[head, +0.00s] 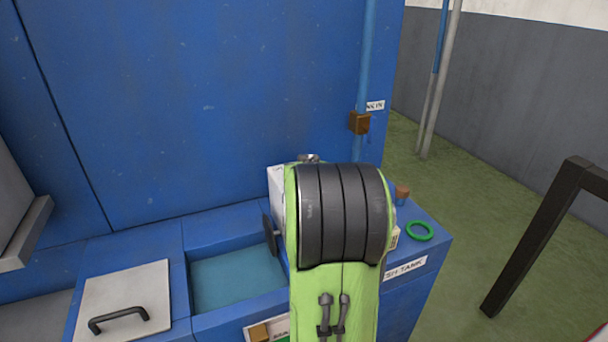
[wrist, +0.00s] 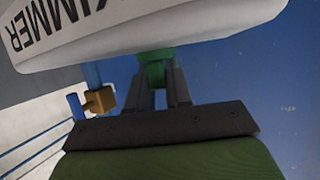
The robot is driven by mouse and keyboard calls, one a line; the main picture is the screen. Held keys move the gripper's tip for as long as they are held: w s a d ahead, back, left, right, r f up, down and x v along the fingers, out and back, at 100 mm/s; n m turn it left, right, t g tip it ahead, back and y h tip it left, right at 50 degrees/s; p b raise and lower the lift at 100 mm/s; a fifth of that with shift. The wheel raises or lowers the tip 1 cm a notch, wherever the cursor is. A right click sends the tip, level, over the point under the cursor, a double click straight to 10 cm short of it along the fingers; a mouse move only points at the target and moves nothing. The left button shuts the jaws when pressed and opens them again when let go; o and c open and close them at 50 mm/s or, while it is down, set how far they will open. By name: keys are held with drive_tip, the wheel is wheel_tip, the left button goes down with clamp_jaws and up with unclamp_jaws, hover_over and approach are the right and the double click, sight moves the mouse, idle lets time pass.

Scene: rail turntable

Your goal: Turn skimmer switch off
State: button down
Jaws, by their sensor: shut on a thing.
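The skimmer box (wrist: 150,32) is white with dark lettering that reads in part "KIMMER", upside down in the wrist view. A green switch knob (wrist: 154,55) shows below its edge. My gripper (wrist: 157,76) has its two dark fingers closed on the green knob. In the head view my arm hides the gripper and the knob. Only a white edge of what looks like the box (head: 276,184) shows left of my arm. Which way the switch is set cannot be told.
An open tank of water (head: 235,278) lies left of my arm, beside a lidded hatch (head: 125,305) with a black handle. A black rail (head: 535,235) stands at far right.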

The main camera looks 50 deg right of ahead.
drive_tip(key=shift+m+g+h+b, duration=0.45)
drive_tip(key=shift+m+g+h, duration=0.25)
drive_tip(key=shift+m+g, duration=0.3)
drive_tip(key=shift+g, duration=0.3)
drive_tip(key=c, duration=1.1)
unclamp_jaws()
drive_tip(key=p+v, duration=0.2)
drive_tip(key=v, duration=1.3)
drive_tip(key=shift+s+a, duration=0.25)
drive_tip(key=shift+a, duration=0.1)
